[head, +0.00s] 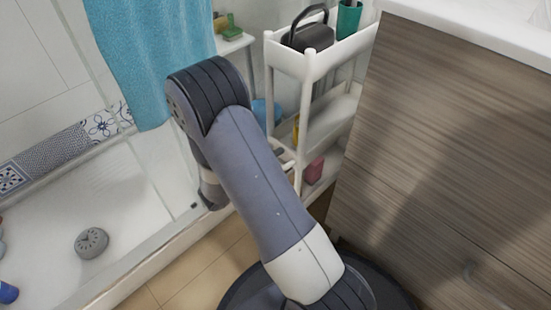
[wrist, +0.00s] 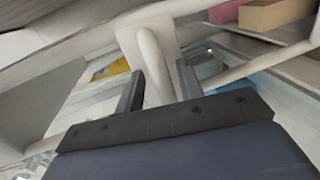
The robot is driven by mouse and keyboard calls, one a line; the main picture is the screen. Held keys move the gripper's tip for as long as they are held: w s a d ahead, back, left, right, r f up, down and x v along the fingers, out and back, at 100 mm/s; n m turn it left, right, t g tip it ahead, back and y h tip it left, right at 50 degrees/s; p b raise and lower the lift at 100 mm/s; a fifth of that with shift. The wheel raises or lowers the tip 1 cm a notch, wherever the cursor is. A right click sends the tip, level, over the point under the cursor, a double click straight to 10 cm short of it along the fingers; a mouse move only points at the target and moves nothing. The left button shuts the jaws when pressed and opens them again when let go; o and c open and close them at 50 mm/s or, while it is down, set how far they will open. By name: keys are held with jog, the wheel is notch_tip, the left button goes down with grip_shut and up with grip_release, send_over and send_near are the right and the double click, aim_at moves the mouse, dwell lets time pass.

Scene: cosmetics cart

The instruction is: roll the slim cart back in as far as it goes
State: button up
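The slim white cart (head: 309,68) stands beside the wooden cabinet, with its near end sticking out past the cabinet's front. It has several shelves. My arm crosses in front of the cart in the head view and hides part of its lower end; the fingertips are hidden there. In the wrist view my gripper (wrist: 160,85) has its two dark fingers apart, with a rounded white bar (wrist: 155,65) of the cart between them. I cannot tell whether either finger touches the bar.
The wood-grain cabinet (head: 440,130) stands close on the cart's right. A shower tray (head: 140,220) with a raised edge and a blue towel (head: 155,55) are on the left. A black-handled caddy (head: 310,36) and a green cup (head: 348,18) sit on the cart's top.

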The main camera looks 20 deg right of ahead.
jog(key=p+v, duration=0.3)
jog(key=v, duration=0.7)
jog(key=shift+a, duration=0.2)
jog(key=shift+f, duration=0.1)
jog(key=b+x, duration=0.3)
jog(key=x, duration=0.7)
jog(key=shift+w+d+b, duration=0.1)
jog(key=shift+d+b, duration=0.2)
jog(key=shift+d, duration=0.05)
